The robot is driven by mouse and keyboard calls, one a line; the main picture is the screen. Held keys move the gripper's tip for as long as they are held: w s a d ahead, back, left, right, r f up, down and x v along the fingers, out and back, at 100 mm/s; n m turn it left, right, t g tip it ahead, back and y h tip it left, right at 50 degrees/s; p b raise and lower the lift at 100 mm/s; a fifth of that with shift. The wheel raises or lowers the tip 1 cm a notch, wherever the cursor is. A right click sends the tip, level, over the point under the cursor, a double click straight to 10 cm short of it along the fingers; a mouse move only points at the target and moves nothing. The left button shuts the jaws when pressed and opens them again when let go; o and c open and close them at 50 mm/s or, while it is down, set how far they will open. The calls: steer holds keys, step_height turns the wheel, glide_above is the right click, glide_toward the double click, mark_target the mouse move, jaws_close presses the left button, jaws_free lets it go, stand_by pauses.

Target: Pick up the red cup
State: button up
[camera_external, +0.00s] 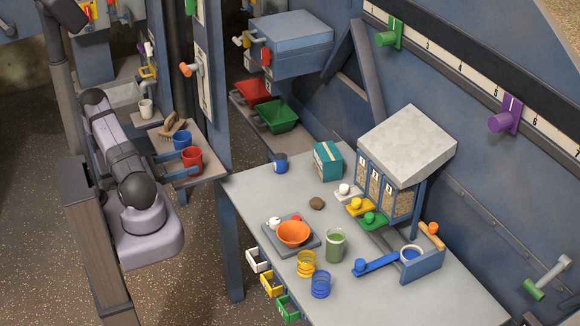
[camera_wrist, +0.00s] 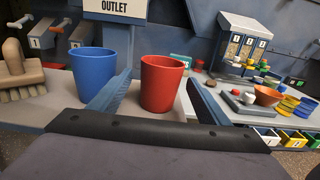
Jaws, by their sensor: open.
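The red cup (camera_wrist: 162,86) stands upright in the wrist view, between the two fingers of my gripper (camera_wrist: 158,90). My gripper is open, with one finger on each side of the cup. The left finger lies between the red cup and a blue cup (camera_wrist: 93,70). I cannot tell how far the fingertips reach around the cup. In the external view the red cup (camera_external: 192,159) stands on a small shelf (camera_external: 185,182) beside my arm, and my gripper is partly hidden behind my arm.
The blue cup (camera_external: 182,140) stands close to the red one. A wooden brush (camera_wrist: 18,74) lies further left. An outlet post (camera_wrist: 117,40) rises behind the cups. A workbench (camera_external: 345,285) to the right holds an orange bowl (camera_external: 292,233), several cups and a dispenser.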

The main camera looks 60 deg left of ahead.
steer(key=shift+w+p, duration=1.3)
steer(key=shift+w, duration=2.05)
steer(key=c, duration=1.1)
